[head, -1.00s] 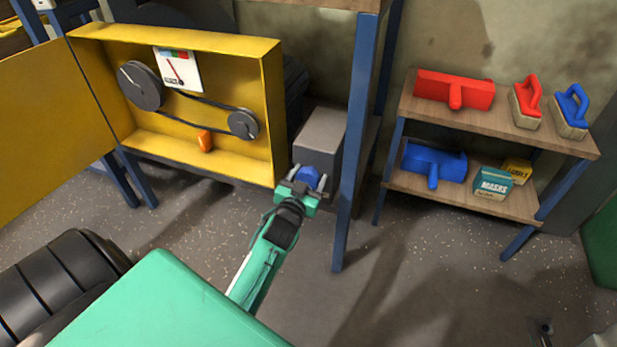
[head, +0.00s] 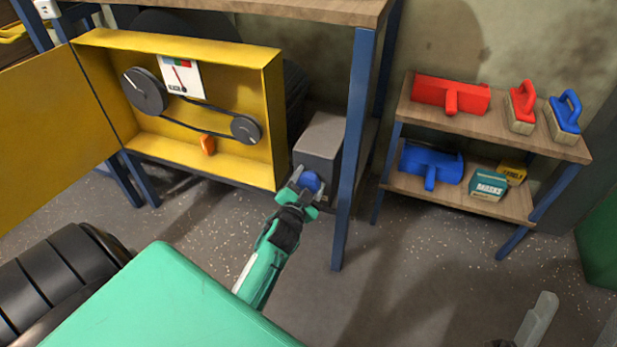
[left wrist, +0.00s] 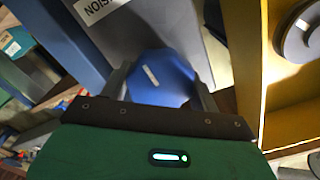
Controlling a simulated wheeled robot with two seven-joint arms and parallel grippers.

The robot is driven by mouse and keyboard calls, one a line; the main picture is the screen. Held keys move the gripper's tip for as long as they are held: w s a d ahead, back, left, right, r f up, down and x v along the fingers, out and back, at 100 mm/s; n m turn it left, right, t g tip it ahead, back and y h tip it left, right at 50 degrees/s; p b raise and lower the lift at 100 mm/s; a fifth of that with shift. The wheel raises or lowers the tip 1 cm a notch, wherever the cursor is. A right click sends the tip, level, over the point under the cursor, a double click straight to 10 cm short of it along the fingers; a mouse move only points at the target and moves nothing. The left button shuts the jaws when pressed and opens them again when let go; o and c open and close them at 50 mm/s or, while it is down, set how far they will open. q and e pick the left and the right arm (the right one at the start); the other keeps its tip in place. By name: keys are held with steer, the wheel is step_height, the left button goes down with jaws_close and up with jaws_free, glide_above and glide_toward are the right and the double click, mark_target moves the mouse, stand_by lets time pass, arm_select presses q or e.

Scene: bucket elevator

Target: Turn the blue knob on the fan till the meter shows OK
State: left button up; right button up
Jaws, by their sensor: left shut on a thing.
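The blue knob (head: 310,181) is on the front of a grey box (head: 319,140), the fan, under the wooden bench. My left gripper (head: 304,188) is shut on the knob, one finger on each side, and is tilted. In the left wrist view the knob (left wrist: 162,80) is a faceted blue block with a white mark, between the fingers. The meter (head: 181,77) is a white card with a coloured band in the yellow cabinet. Its needle leans up and to the left; its lettering is too small to read. A grey piece, perhaps my right gripper (head: 538,320), shows at bottom right.
The open yellow cabinet (head: 275,110) holds two dark pulleys with a belt, left of the fan. A blue bench leg (head: 353,150) stands just right of it. A shelf (head: 480,122) with brushes, scoops and boxes stands further right. The floor between is clear.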

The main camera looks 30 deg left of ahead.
arm_select(q)
steer(key=shift+m+p, duration=0.35)
steer(key=shift+m, duration=0.85)
steer(key=shift+f+m, duration=0.1)
steer(key=shift+m, duration=0.8)
arm_select(e)
steer(key=shift+w+a+f+g+h, duration=0.1)
steer(key=shift+w+a+f+g, duration=0.25)
steer(key=shift+w+f+g, duration=0.25)
steer(key=shift+w+a+f+g+h, duration=0.1)
steer(key=shift+w+a+f+g, duration=0.25)
steer(key=shift+f+g, duration=0.5)
steer(key=shift+w+a+f+g+h, duration=0.1)
steer(key=shift+w+a+f+g, duration=0.25)
steer(key=shift+w+f+g, duration=0.35)
steer(key=shift+s+f, duration=0.15)
steer(key=shift+s, duration=0.05)
arm_select(q)
steer(key=o, duration=1)
